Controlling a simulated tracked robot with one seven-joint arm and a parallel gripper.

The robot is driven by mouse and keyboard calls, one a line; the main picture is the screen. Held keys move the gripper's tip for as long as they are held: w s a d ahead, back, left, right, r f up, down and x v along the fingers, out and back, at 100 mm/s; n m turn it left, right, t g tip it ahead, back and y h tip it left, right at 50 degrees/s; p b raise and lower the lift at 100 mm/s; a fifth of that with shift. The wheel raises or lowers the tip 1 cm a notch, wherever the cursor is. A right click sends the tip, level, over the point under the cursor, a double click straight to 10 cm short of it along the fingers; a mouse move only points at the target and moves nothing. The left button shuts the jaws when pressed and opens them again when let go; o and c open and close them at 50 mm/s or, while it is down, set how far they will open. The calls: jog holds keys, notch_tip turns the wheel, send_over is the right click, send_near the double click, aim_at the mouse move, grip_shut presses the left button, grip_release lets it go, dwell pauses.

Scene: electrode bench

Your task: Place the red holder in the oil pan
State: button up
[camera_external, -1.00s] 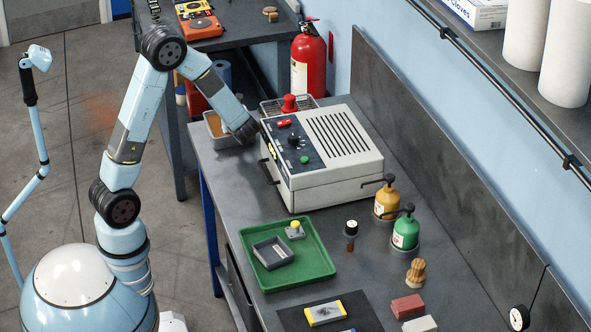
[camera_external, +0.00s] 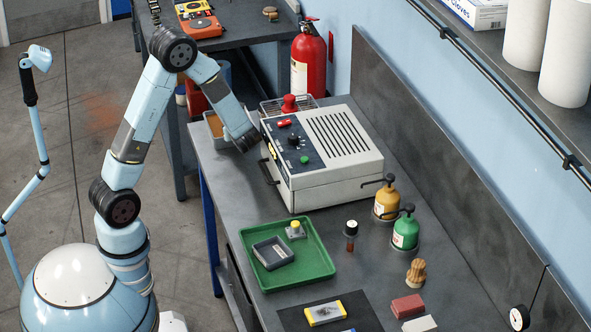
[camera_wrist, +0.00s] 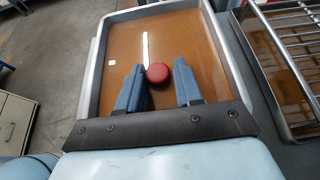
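The red holder shows in the wrist view as a round red disc (camera_wrist: 157,74) between the two blue fingers of my gripper (camera_wrist: 159,80). The fingers stand close on both sides of it, and my gripper seems shut on it; its lower part is hidden. The oil pan (camera_wrist: 96,66) has a pale grey rim and brown oil, and lies under and ahead of the fingers. In the external view the pan (camera_external: 213,120) sits at the far left end of the bench. There my wrist covers part of it, and the fingers and held holder are hidden.
A wire rack (camera_wrist: 283,98) stands right of the pan. A control box (camera_external: 335,165) stands close beside my wrist, with another red object (camera_external: 290,103) behind it. A green tray (camera_external: 315,262), bottles and small blocks are farther along the bench.

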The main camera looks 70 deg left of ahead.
jog(key=shift+o, duration=0.4)
jog(key=shift+s+d+f, duration=0.1)
jog(key=shift+s+f, duration=0.15)
jog(key=shift+r, duration=0.1)
jog(key=shift+d+r, duration=0.2)
jog(key=shift+d, duration=0.05)
jog(key=v, duration=1.1)
jog(key=shift+d+r, duration=0.15)
jog(key=shift+r, duration=0.15)
jog(key=s+d+r+n+t+h, duration=0.2)
jog(key=s+d+r+n+h, duration=0.4)
jog(key=s+d+r+n, duration=0.2)
jog(key=s+d+r+n+t+h, duration=0.3)
jog(key=s+d+r+n+h, duration=0.3)
jog(key=s+d+r+n, duration=0.3)
jog(key=s+d+n, duration=0.1)
jog(key=s+d, duration=0.2)
jog(key=s, duration=0.2)
jog(key=shift+d+t+h, duration=0.15)
jog(key=shift+t+h, duration=0.15)
jog(key=shift+h, duration=0.1)
